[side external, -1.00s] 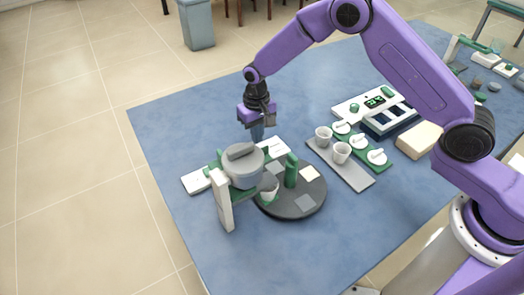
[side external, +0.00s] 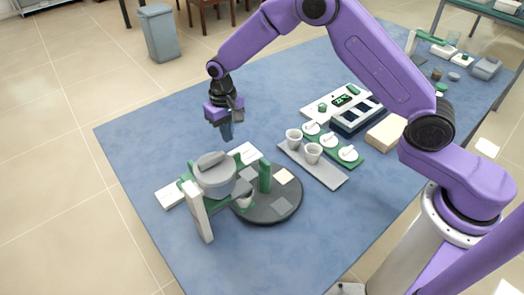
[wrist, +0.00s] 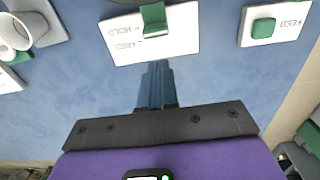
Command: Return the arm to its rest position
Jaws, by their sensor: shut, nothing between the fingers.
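My purple gripper (side external: 227,134) hangs above the blue table, behind the grey furnace drum (side external: 214,176) in the side external view. Its blue-grey fingers point down, are shut together and hold nothing. In the wrist view the closed fingers (wrist: 157,80) show over bare blue table, close to a white plate (wrist: 150,38) with a green switch, marked HOLD. Another white plate (wrist: 275,25) with a green button, marked FEED, lies to the right. My gripper looks clear of both plates.
A dark round turntable (side external: 272,208) with square pads and a green cylinder (side external: 265,177) stands beside the furnace. A grey tray (side external: 325,174) holds two white cups.

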